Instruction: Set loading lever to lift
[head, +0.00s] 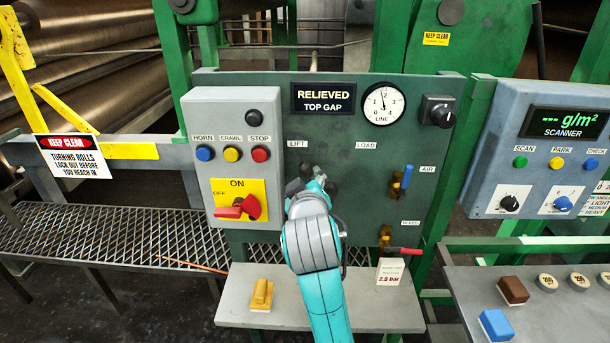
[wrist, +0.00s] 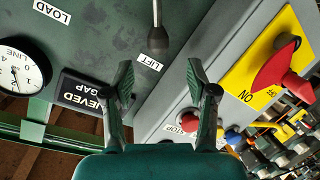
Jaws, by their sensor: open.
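The loading lever (wrist: 156,35) shows in the wrist view as a thin rod with a dark rounded knob. It comes in from the top edge, and its knob end is close to the LIFT label (wrist: 152,67). My gripper (wrist: 160,75) is open, with its two fingers spread and nothing between them. The knob appears just beyond the fingertips, between their lines; contact does not show. In the head view my gripper (head: 314,182) is at the green panel below the LIFT label (head: 297,143) and largely hides the lever. The LOAD label (head: 366,145) is to the right.
A grey switch box (head: 221,110) with buttons and a red handle (head: 240,208) stands left of my gripper. A sign (head: 323,99) reads RELIEVED TOP GAP beside a dial (head: 384,104). A blue AIR valve handle (head: 407,176) is to the right. A shelf (head: 350,315) juts out below.

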